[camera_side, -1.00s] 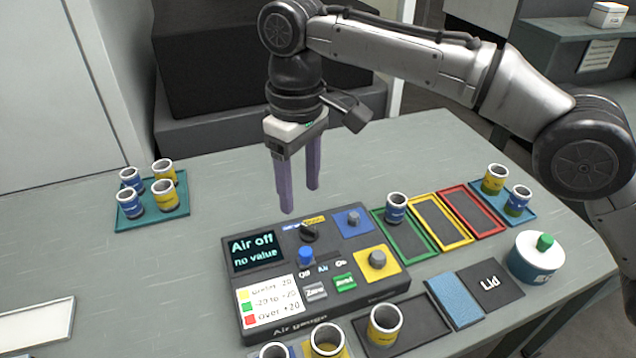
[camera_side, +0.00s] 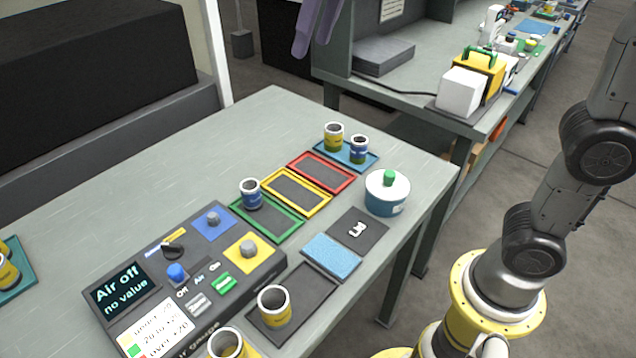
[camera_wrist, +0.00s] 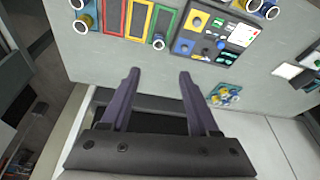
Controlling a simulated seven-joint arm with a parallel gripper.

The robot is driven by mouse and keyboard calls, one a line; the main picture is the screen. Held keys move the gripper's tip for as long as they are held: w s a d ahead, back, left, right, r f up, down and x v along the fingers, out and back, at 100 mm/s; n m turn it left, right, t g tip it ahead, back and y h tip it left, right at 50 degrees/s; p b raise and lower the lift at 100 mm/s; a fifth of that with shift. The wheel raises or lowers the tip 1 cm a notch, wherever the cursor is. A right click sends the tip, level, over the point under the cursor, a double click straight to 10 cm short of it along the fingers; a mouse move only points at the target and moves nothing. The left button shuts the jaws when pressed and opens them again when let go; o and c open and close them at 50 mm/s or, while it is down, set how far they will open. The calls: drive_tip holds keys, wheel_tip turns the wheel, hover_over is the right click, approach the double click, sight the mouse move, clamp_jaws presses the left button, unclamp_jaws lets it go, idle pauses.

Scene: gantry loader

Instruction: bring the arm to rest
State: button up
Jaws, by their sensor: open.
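My gripper (camera_wrist: 158,88) is open and empty in the wrist view, with its two purple fingers spread apart. In the side view only its purple fingers (camera_side: 316,30) show at the top edge, above and behind the table (camera_side: 130,190); the rest of the gripper is out of frame. The fingers touch nothing that I can see. My arm's lower links show at the right of the side view.
The air gauge (camera_side: 190,285) reads "Air off, no value". Green (camera_side: 283,232), yellow (camera_side: 318,205) and red (camera_side: 345,181) trays stand behind it; the green one holds a blue cup (camera_side: 251,195). A lidded pot (camera_side: 386,196) stands near the right edge. The table's back left is clear.

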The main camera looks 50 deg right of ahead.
drive_tip(key=s+d+f+m+t+h, duration=0.1)
drive_tip(key=s+d+f, duration=0.4)
drive_tip(key=s, duration=0.3)
drive_tip(key=s+d+f+m+t, duration=0.1)
drive_tip(key=s+d+f, duration=0.4)
drive_tip(key=s, duration=0.3)
wheel_tip(320, 180, down, 8)
drive_tip(key=s, duration=0.2)
drive_tip(key=shift+s, duration=0.15)
drive_tip(key=shift+r, duration=0.15)
idle(1.3)
